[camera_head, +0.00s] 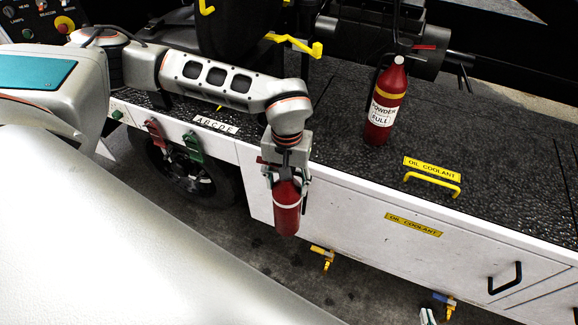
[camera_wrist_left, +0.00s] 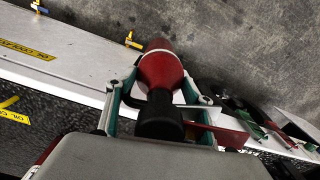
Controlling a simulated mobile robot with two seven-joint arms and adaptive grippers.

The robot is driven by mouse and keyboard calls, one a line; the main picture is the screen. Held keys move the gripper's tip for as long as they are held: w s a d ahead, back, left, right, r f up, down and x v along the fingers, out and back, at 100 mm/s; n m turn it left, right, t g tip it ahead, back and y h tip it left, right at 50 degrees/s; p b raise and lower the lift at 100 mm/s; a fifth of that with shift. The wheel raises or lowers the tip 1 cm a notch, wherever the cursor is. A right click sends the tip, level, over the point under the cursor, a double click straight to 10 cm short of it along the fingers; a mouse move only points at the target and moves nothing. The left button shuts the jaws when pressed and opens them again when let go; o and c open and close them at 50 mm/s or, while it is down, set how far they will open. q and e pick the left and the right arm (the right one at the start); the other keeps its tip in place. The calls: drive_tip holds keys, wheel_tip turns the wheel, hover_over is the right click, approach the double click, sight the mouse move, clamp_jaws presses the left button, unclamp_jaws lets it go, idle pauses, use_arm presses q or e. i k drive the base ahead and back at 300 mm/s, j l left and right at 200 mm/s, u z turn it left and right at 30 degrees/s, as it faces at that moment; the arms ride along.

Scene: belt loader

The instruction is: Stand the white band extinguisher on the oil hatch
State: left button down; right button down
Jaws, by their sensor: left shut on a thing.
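The white band extinguisher (camera_head: 287,212) is red with a white ring. My left gripper (camera_head: 286,172) is shut on its upper end and holds it upright, in front of the white side panel and beyond the deck edge. In the left wrist view the extinguisher (camera_wrist_left: 160,70) sits between the fingers, clear of the deck. The oil hatch (camera_head: 480,178) is on the black deck to the right, with a yellow handle (camera_head: 432,182) and an OIL COOLANT label (camera_head: 432,168).
Another red extinguisher (camera_head: 384,105), with a yellow band and a POWDER FULL label, stands on the deck left of the hatch. A yellow bracket (camera_head: 295,45) and a dark cylinder lie behind. Red and green connectors (camera_head: 193,146) hang on the side panel. The deck around the hatch handle looks clear.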

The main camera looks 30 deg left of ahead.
sight(514, 172)
drive_tip(key=l+z, duration=0.2)
drive_tip(key=l, duration=1.3)
drive_tip(key=i+l+z, duration=0.2)
drive_tip(key=l, duration=1.3)
drive_tip(key=k, duration=0.1)
